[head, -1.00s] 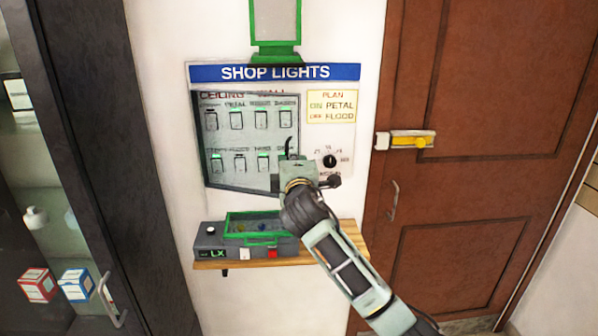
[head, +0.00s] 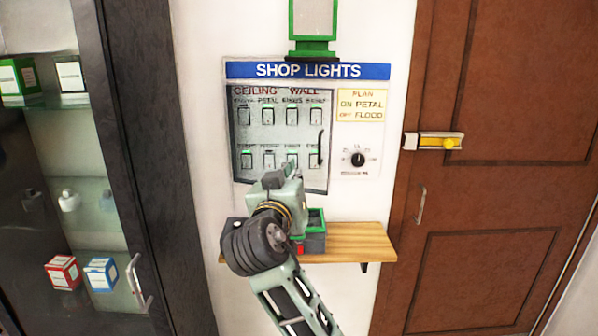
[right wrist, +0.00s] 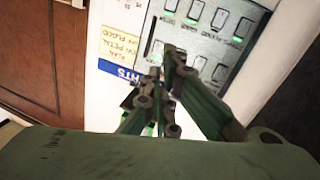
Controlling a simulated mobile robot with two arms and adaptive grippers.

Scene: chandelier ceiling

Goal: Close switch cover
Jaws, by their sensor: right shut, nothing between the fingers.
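The switch cover (head: 267,134) is a clear, dark-framed door over the switches on the SHOP LIGHTS panel (head: 355,205). Its dark handle (head: 322,148) is near its right edge. The cover lies across the switches, but its lower edge slants, and I cannot tell whether it is fully flush. My right gripper (head: 274,179) is shut and empty at the cover's lower edge, left of the handle. Contact with the cover is unclear. The right wrist view shows its fingers (right wrist: 166,68) together in front of the panel. My left gripper is out of view.
A wooden shelf (head: 358,240) holds a grey, green-rimmed box (head: 314,243), partly hidden behind my arm. A green-framed fixture (head: 312,47) is above the panel. A dark glass cabinet (head: 146,150) stands left; a brown door with a yellow latch (head: 451,143) is right.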

